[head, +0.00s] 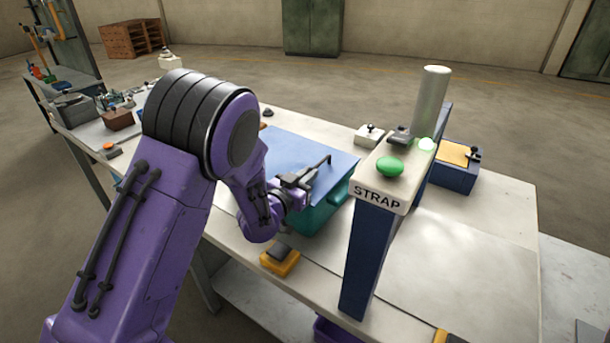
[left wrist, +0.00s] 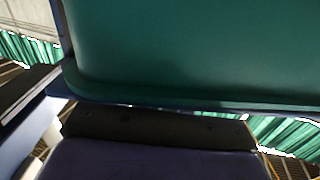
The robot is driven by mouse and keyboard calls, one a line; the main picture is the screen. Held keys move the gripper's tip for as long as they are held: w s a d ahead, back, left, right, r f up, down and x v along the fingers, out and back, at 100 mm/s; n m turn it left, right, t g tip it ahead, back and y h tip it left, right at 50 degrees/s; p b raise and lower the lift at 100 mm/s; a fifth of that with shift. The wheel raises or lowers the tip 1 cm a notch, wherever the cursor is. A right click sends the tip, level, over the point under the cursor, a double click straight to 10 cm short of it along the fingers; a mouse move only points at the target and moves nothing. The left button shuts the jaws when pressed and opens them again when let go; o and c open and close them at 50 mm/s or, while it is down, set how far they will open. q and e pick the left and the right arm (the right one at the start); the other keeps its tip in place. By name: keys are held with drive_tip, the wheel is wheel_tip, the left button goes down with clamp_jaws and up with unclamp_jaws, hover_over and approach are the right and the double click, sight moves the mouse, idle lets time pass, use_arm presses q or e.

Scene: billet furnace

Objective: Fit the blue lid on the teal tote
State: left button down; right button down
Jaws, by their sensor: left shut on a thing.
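The blue lid (head: 298,151) lies flat over the teal tote (head: 326,213) on the workbench. My arm hides the lid's left part. My left gripper (head: 303,179) is shut at the lid's near edge, above the tote's near side. It appears to hold the lid, but the grip itself is hard to make out. In the left wrist view, a teal surface (left wrist: 190,50) fills the upper part with a thin blue edge below it. I cannot tell whether the lid sits flush on the rim all round. My right gripper is out of view.
The STRAP stand (head: 378,197) with a green button (head: 390,166) rises close to the tote's right. A metal cylinder (head: 432,100) and a blue box (head: 450,175) stand behind it. A yellow block (head: 280,262) lies in front of the tote. The bench's right front is clear.

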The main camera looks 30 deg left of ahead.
use_arm(q)
drive_tip(key=c, duration=1.1)
unclamp_jaws()
drive_tip(key=shift+r, duration=0.1)
drive_tip(key=shift+r+p, duration=2.95)
drive_tip(key=shift+r, duration=0.55)
drive_tip(key=shift+f, duration=0.1)
